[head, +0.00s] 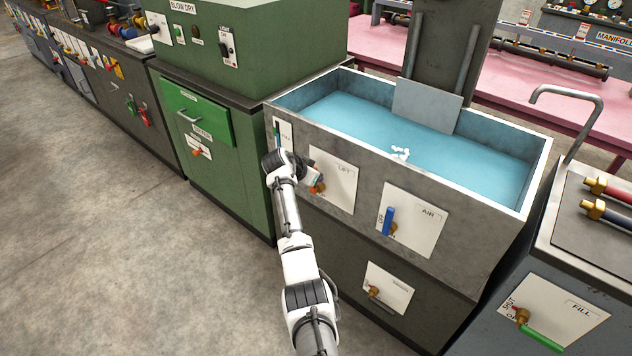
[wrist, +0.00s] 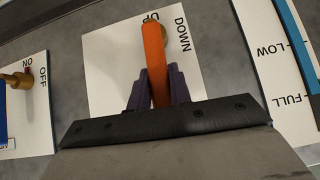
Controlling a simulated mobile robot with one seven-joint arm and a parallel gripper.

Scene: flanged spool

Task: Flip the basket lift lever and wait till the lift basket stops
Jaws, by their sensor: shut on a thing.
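The lift lever is orange (wrist: 154,58) and sits on a white plate (wrist: 105,75) marked UP and DOWN in the wrist view. My gripper (wrist: 157,92) has its purple fingers shut on either side of the lever. In the head view the LIFT plate (head: 343,180) is on the front of the grey tank, with the orange lever (head: 319,188) partly hidden by my gripper (head: 311,176). A grey metal plate (head: 427,106) stands at the back of the tank. I cannot make out the basket itself.
A blue AIR lever (head: 388,221) is to the right of the LIFT plate, and a brass valve (head: 374,291) is lower down. A level gauge (wrist: 285,70) is beside the LIFT plate. A green cabinet (head: 212,140) stands to the left. The floor in front is clear.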

